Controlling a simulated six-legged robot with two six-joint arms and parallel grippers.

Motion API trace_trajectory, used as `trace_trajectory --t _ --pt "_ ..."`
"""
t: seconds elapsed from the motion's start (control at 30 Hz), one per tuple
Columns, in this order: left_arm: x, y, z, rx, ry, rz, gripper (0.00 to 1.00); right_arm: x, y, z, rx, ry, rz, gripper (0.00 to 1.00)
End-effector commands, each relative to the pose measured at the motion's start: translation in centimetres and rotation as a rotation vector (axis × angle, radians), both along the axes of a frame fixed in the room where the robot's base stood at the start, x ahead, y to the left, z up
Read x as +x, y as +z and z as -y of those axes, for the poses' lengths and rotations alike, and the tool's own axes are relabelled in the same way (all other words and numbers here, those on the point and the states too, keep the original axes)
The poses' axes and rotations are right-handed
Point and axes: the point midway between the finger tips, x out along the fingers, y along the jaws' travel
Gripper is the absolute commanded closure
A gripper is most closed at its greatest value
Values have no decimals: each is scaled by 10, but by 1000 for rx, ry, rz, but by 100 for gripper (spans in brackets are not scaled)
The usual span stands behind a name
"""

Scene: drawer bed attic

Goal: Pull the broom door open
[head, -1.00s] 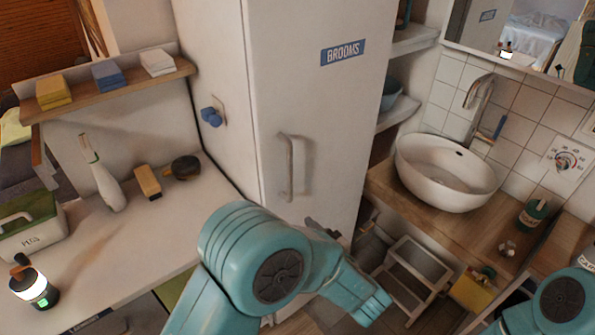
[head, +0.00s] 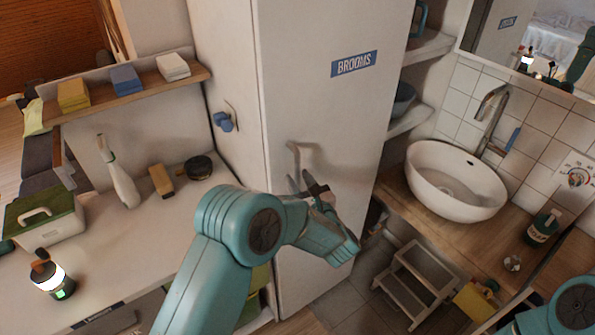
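The broom door (head: 330,110) is the tall white cabinet front with a blue "BROOMS" label (head: 354,63). It looks shut. Its pale vertical handle (head: 297,158) is on the left side of the door. My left gripper (head: 301,182) is at the handle's lower part, with its dark fingers apart, one on either side of the handle as far as I can see. Contact with the handle cannot be made out. My teal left arm hides the lower left of the door. My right arm shows only at the lower right corner; its gripper is out of view.
A blue knob (head: 223,122) sits on the cabinet's side. A step stool (head: 415,285) stands on the floor right of the door, below the washbasin (head: 455,180).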

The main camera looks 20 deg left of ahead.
Motion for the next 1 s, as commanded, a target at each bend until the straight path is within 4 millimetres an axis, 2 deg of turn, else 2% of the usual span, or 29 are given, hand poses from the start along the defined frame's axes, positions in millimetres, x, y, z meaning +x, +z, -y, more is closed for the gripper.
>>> trace_trajectory --t 0.2,0.47,0.5,0.57,0.6,1.0 --pt "14 0 -10 1 0 -2 62 0 5 0 0 0 0 7" --pt "15 -1 -10 1 -1 -1 62 0 5 0 0 0 0 7" --pt "15 -1 -10 1 -1 -1 75 0 5 0 0 0 0 7" --pt "15 -1 -10 1 -1 -1 95 0 5 0 0 0 0 7" --pt "15 -1 -10 1 -1 -1 100 0 5 0 0 0 0 7" --pt "14 -2 -7 0 12 0 100 0 1 0 0 0 0 7"
